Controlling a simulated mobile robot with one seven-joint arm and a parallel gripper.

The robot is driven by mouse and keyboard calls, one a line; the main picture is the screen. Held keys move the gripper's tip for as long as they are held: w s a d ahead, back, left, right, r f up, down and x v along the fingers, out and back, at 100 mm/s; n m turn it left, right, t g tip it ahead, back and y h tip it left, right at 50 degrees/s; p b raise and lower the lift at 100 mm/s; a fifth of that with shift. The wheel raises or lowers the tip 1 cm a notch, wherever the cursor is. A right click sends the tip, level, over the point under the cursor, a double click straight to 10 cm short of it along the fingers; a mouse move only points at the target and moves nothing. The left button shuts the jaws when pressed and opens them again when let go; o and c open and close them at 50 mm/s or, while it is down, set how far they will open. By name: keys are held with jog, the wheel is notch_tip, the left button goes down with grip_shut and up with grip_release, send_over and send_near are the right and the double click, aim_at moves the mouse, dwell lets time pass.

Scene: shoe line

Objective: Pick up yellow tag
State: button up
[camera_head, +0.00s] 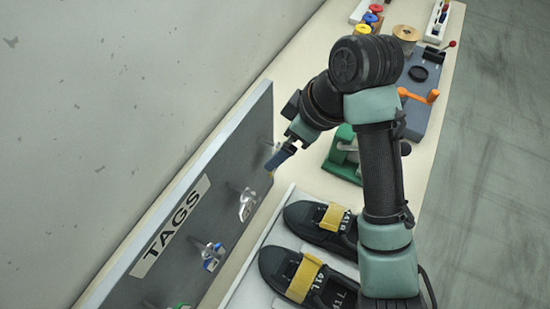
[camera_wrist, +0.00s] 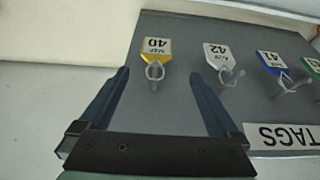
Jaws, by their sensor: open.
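The yellow tag (camera_wrist: 156,48) hangs on a hook on the grey tag board in the wrist view, with a white label reading 40. My gripper (camera_wrist: 158,85) is open, its two blue fingers pointing toward the board, one on each side of the yellow tag's hook and slightly short of the tag. Nothing is between the fingers in its grip. In the head view my gripper (camera_head: 280,158) is near the far end of the tag board, and it mostly hides the yellow tag there.
The grey board (camera_head: 232,170) labelled TAGS also holds a white tag (camera_wrist: 218,55), a blue tag (camera_wrist: 270,60) and a green one (camera_wrist: 313,65). Black sandals with yellow straps (camera_head: 304,275) lie beside it. A green device (camera_head: 343,155) stands beyond them.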

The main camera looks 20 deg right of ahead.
jog(key=shift+d+p+x, duration=0.2)
jog(key=shift+x, duration=1.55)
jog(key=shift+d+p+x, duration=0.15)
jog(key=shift+d+x, duration=0.05)
jog(key=shift+x, duration=1.6)
jog(key=shift+c, duration=0.3)
jog(key=c, duration=1.4)
